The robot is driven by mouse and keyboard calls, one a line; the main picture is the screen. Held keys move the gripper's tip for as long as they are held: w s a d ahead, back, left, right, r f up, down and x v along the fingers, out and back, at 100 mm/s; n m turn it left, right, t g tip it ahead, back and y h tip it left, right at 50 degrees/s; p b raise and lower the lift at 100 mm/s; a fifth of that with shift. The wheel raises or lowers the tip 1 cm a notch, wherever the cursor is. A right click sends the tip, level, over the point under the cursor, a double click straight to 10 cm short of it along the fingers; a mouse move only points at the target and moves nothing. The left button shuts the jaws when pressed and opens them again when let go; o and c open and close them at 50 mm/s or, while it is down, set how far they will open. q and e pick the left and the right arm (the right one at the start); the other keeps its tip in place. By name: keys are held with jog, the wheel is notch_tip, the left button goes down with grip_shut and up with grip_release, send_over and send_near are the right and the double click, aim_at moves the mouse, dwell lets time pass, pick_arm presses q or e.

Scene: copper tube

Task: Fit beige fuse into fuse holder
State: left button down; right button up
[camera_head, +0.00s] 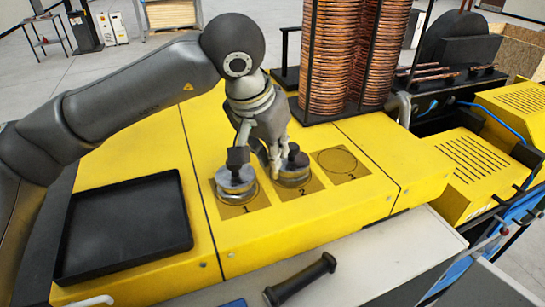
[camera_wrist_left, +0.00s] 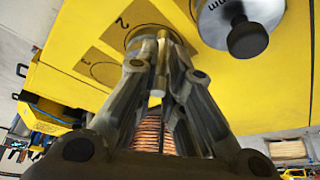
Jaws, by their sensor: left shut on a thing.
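My left gripper (camera_head: 275,165) reaches down over plate 2 on the yellow machine top. In the left wrist view, its fingers (camera_wrist_left: 160,85) are closed around a slim beige cylinder, the beige fuse (camera_wrist_left: 162,62). The fuse's far end is over a round rim (camera_wrist_left: 150,35) at plate 2; whether it is seated is hidden by the fingers. A silver disc with a black knob (camera_head: 296,157) shows beside the gripper at plate 2. Another knobbed silver disc (camera_head: 237,182) stands on plate 1. Which part is the fuse holder is not clear. My right gripper is not in view.
Plate 3 (camera_head: 344,163) is bare with an outlined circle. A black tray (camera_head: 125,228) lies empty at the left. Tall copper coils (camera_head: 345,55) stand right behind my left gripper. A black handle-shaped bar (camera_head: 300,281) lies at the front.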

pick_arm(q)
notch_tip(320, 180, down, 2)
jog(key=shift+f+p, duration=0.1)
jog(key=shift+p, duration=0.7)
jog(key=shift+f, duration=0.45)
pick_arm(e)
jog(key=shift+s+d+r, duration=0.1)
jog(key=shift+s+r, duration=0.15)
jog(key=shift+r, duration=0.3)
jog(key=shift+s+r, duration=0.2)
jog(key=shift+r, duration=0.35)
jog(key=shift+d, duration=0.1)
pick_arm(q)
jog(key=shift+f, duration=0.2)
jog(key=c, duration=1.8)
grip_release()
jog(key=shift+r, duration=0.1)
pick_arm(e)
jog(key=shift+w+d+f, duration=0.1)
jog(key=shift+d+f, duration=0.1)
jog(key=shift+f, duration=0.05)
